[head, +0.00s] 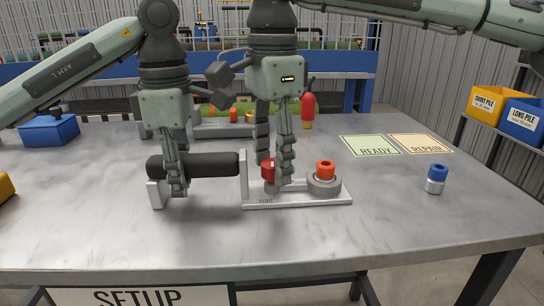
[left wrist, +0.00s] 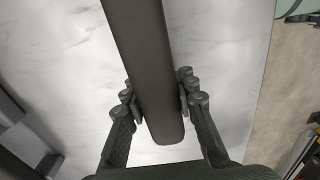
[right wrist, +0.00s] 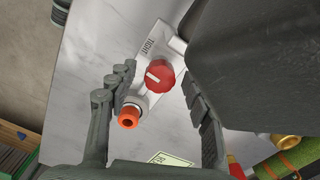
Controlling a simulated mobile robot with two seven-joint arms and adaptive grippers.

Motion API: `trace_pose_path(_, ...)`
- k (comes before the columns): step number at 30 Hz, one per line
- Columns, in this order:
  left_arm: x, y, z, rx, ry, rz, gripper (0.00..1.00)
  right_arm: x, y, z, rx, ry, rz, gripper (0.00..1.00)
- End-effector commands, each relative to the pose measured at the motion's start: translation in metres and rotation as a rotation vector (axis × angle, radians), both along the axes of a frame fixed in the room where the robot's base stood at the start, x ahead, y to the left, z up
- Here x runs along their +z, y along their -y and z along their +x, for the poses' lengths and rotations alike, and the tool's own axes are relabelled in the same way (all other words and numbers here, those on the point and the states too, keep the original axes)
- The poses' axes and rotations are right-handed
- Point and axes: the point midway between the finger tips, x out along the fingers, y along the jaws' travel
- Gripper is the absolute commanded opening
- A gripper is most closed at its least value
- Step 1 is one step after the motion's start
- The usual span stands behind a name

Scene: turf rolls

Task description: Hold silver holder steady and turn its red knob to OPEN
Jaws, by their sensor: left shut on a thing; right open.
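The silver holder (head: 300,200) lies on the table, with a dark handle bar (head: 215,165) running left from its upright plate. My left gripper (head: 177,188) is shut on this bar, which also shows between its fingers in the left wrist view (left wrist: 140,60). The red knob (head: 267,170) sits on the holder's base and has a white line on top in the right wrist view (right wrist: 159,75). The holder's printed label there seems to read TIGHT. My right gripper (right wrist: 162,92) is open, its fingers on either side of the knob. No OPEN mark is readable.
An orange-red capped part (head: 325,171) stands on a grey disc at the holder's right end. A blue-capped silver cylinder (head: 436,180) stands further right. READY (head: 370,146) and REPAIR (head: 422,144) mats lie behind. A red pointed object (head: 308,108) stands at the back. The front table is clear.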

Motion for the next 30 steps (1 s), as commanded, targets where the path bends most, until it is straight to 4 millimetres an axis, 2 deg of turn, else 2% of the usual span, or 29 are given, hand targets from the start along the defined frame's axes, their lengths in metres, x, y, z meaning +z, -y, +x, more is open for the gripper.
trace_pose_path(1,0.0000,0.0003,-0.0002,-0.001,0.000,0.000,0.00,0.0000,0.0000,0.0000,0.000,0.000,0.000,0.48)
trace_pose_path(12,0.0000,0.0004,-0.0002,-0.001,0.000,-0.001,0.00,0.0003,-0.0001,-0.0001,0.001,-0.001,0.000,0.02)
trace_pose_path(13,0.0000,0.0004,-0.0002,-0.001,0.000,-0.001,0.00,0.0003,-0.0001,-0.0001,0.001,-0.001,0.000,0.01)
trace_pose_path(22,-0.0001,0.0005,-0.0002,-0.001,0.000,-0.001,0.00,-0.0005,-0.0004,-0.0007,0.051,-0.004,-0.001,0.01)
trace_pose_path(30,-0.0001,0.0006,-0.0002,-0.001,0.000,-0.001,0.00,-0.0006,-0.0011,-0.0010,0.225,-0.003,0.001,0.01)
